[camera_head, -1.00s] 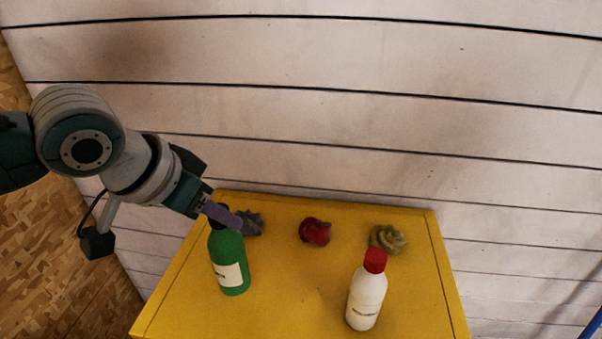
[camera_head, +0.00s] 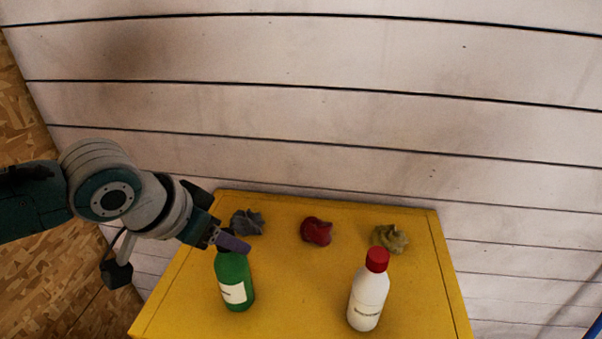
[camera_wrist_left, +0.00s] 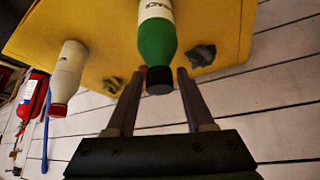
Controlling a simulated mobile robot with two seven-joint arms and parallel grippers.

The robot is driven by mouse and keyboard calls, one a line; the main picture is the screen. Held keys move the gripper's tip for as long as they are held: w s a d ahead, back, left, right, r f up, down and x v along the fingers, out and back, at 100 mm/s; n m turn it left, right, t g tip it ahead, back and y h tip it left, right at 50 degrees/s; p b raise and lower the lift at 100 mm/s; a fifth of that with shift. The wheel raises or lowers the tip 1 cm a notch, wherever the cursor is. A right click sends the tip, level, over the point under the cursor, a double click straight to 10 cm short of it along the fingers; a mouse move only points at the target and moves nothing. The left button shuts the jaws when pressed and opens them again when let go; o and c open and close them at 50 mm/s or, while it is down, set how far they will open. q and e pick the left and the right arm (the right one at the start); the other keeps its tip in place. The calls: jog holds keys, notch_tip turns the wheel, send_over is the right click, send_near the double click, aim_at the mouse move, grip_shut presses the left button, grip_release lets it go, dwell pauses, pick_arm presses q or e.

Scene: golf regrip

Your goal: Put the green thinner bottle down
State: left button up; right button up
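The green bottle (camera_head: 236,280) with a white label is at the left front of the yellow table top (camera_head: 300,285), close to upright. My left gripper (camera_head: 232,243) is at its top, and the fingers hide its neck in the head view. In the left wrist view, the dark cap of the green bottle (camera_wrist_left: 156,45) lies between the two fingertips (camera_wrist_left: 161,75), with the fingers close on both sides. I cannot tell if its base touches the table. My right gripper is not in view.
A white bottle with a red cap (camera_head: 368,300) stands at the right front. A grey rag (camera_head: 247,222), a red rag (camera_head: 316,231) and an olive rag (camera_head: 389,238) lie along the back. A plank wall (camera_head: 330,110) is behind. The table between the bottles is clear.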

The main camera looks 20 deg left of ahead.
pick_arm(q)
jog(key=shift+o, duration=0.6)
jog(key=shift+r, duration=0.1)
jog(key=shift+r, duration=0.2)
jog(key=p+v, duration=0.2)
jog(key=v, duration=0.9)
jog(key=s+d+g, duration=0.1)
jog(key=s+d, duration=0.2)
jog(key=s, duration=0.4)
jog(key=s+d+f+g, duration=0.1)
jog(key=s+d, duration=0.3)
jog(key=s, duration=0.4)
jog(key=shift+g+y, duration=0.4)
jog(key=shift+g, duration=0.1)
